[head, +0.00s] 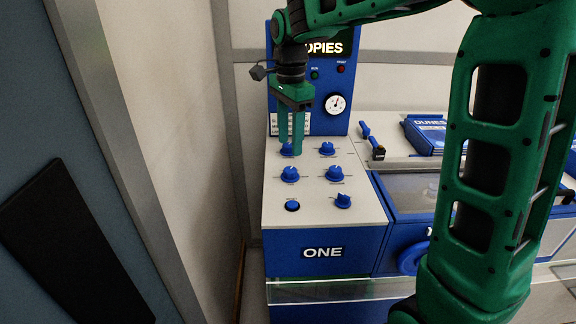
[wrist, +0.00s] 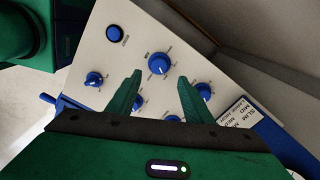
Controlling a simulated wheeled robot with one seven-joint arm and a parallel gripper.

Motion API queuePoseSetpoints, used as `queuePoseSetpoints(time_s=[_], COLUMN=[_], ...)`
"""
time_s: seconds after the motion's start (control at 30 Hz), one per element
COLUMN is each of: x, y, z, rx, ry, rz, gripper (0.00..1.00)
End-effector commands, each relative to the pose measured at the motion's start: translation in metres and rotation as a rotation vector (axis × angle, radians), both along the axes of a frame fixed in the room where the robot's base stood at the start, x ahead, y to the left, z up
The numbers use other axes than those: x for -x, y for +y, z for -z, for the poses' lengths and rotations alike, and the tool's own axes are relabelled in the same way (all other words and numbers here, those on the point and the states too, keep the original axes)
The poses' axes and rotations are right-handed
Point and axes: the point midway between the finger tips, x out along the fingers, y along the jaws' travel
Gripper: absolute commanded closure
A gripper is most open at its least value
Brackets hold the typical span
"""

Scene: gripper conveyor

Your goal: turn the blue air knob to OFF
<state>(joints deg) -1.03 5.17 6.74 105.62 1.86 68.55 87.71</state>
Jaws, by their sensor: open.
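The middle left knob (head: 290,174) stands just in front. In the wrist view, a knob with a white pointer mark (wrist: 159,64) shows just beyond the gap between the fingertips (wrist: 160,76). I see no finger closed on any knob.
A round blue button (head: 292,206) and a front right knob (head: 343,201) sit at the panel's front. A blue upright panel with a gauge (head: 336,104) stands behind.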

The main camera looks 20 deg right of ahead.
Motion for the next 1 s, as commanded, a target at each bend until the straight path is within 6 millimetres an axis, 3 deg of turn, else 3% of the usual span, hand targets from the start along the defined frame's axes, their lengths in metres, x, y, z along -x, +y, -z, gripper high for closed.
queuePoseSetpoints(time_s=[0.2,0.4,0.6,0.9,1.0], x=[0.001,0.001,0.0,0.0,0.0], y=[-0.001,-0.001,-0.002,-0.002,-0.002], z=[0.041,0.069,0.082,0.083,0.083], rx=[0.001,0.0,0.001,0.001,0.001], ry=[0.004,0.001,0.0,-0.001,-0.001], rz=[0.001,0.001,0.001,0.001,0.001], gripper=[0.54,0.54,0.54,0.54,0.78])
